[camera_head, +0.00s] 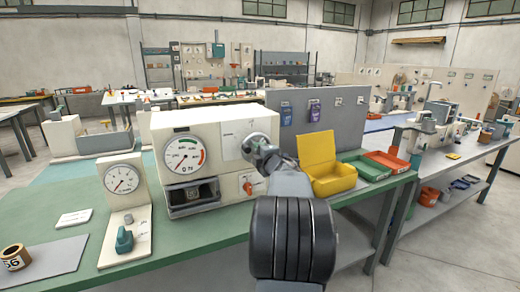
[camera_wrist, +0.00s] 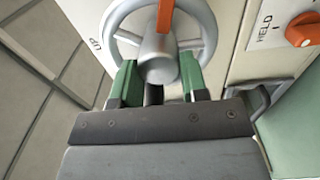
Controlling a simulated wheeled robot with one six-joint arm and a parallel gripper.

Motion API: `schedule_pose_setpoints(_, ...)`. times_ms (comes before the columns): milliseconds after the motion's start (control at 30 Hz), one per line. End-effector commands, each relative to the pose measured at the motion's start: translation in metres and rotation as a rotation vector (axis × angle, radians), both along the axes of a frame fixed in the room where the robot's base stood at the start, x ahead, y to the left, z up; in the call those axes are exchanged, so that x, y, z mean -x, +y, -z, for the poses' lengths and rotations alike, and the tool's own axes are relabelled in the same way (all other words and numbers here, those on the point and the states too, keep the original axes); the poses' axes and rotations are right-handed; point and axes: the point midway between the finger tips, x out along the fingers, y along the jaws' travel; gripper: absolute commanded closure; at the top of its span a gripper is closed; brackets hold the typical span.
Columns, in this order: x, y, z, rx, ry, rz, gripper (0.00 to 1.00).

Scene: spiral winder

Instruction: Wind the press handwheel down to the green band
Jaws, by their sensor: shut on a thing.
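The press (camera_head: 222,138) is a cream machine on the green bench.
An orange knob (camera_wrist: 304,30) is beside the wheel. A second, smaller gauge stand (camera_head: 122,180) with a teal knob stands left of the press. A yellow bin (camera_head: 330,165), a green tray (camera_head: 365,169) and a red tray (camera_head: 388,161) lie to the right. A tape roll is at far left.

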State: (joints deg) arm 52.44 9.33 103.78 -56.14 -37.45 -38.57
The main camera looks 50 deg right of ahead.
Motion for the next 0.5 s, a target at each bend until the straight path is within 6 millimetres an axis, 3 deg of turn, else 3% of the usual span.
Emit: schedule_pose_setpoints(500, 0.0005, -0.0010, -0.0054, -0.457, -0.185, 0.002, 0.83)
